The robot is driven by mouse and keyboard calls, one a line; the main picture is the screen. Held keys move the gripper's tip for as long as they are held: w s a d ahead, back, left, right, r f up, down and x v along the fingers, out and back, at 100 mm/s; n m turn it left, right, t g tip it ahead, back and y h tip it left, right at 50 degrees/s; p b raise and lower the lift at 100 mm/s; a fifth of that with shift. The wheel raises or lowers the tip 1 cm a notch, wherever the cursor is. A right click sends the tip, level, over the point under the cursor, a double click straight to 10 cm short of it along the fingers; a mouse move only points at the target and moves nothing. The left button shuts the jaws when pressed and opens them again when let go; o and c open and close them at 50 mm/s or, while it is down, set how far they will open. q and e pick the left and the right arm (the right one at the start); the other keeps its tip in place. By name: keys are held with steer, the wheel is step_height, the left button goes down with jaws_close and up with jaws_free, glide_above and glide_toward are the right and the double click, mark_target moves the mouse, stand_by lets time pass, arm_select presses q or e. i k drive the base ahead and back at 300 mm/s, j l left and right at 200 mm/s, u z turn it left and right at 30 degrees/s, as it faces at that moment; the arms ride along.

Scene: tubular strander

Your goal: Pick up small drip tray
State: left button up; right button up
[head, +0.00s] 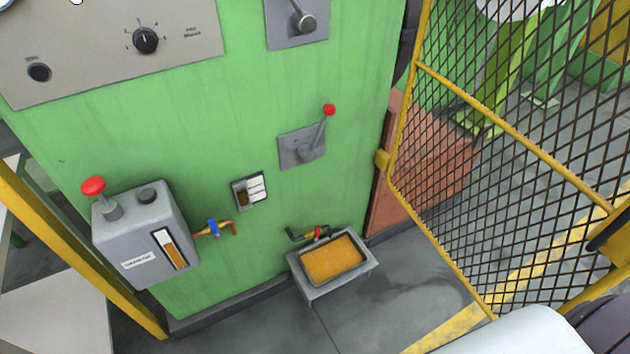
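The small drip tray (338,284) is a grey rectangular tray at the lower middle of the head view. It is filled with orange-brown liquid and stands at the foot of the green cabinet. A short dark drain pipe with a red-handled valve (318,232) comes out of the cabinet just above the tray's back edge. Whether the tray rests on the floor or on a support is hard to tell. Neither of my grippers shows in this view, and nothing is seen touching the tray.
The green cabinet (225,130) stands behind the tray. A grey lubricator box (135,245) with a red knob juts out at left. A yellow-framed mesh gate (500,140) stands at right. The floor right of the tray (400,295) is clear.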

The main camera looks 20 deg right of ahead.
mark_target(324, 262)
steer(key=k+z, duration=0.15)
steer(key=z, duration=0.55)
